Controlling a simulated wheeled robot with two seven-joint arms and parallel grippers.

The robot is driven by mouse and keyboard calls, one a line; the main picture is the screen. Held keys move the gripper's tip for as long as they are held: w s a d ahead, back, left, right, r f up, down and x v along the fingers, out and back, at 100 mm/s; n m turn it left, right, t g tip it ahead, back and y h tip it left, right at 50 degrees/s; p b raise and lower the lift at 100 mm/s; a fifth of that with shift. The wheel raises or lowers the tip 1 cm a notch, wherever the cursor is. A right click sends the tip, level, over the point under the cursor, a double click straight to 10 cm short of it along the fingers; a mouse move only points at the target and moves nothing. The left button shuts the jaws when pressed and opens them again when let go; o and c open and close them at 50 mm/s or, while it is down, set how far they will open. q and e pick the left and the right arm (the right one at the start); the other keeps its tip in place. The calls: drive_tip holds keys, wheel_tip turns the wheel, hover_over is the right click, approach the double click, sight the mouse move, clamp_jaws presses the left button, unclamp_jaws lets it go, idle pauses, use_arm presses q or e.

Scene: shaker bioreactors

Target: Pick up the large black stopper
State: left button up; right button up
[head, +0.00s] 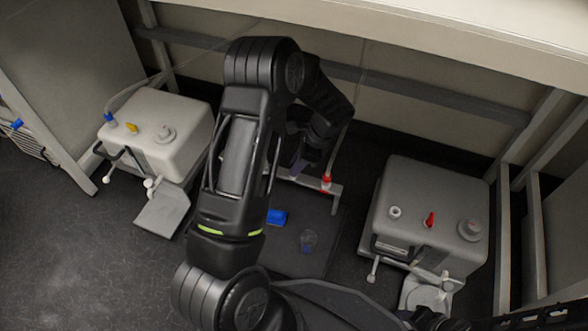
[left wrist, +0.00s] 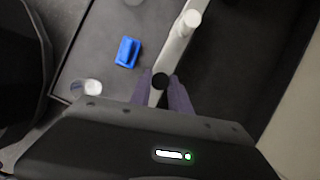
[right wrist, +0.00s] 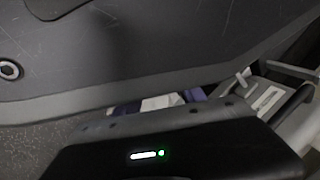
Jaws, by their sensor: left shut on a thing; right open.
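The large black stopper (left wrist: 160,80) shows as a round dark top between the purple fingertips of my left gripper (left wrist: 161,88) in the left wrist view. The left gripper is shut on it, in front of a pale metal bar (left wrist: 177,45). In the head view my left gripper (head: 298,168) is partly hidden behind my own arm, near the bar, and the stopper cannot be made out there. My right gripper (right wrist: 160,102) is open in the right wrist view; its fingers are largely hidden by a dark surface close to the camera.
A red-capped fitting (head: 326,182) stands by the bar. A bench (head: 480,40) overhangs the back.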

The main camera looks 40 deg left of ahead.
use_arm(q)
drive_tip(key=shift+r, duration=0.1)
clamp_jaws()
drive_tip(key=shift+r+p, duration=0.7)
drive_tip(key=shift+r, duration=0.15)
wheel_tip(320, 180, up, 2)
drive_tip(key=shift+r+p, duration=0.15)
drive_tip(key=shift+p, duration=0.65)
drive_tip(key=w+d+p, duration=0.1)
drive_tip(key=w+d, duration=0.4)
drive_tip(key=d, duration=0.2)
drive_tip(key=w+d+p, duration=0.2)
drive_tip(key=w+d, duration=0.2)
drive_tip(key=d, duration=0.4)
drive_tip(key=shift+w+d+f+p, duration=0.15)
drive_tip(key=shift+w+f+p, duration=0.15)
drive_tip(key=shift+w+f, duration=0.05)
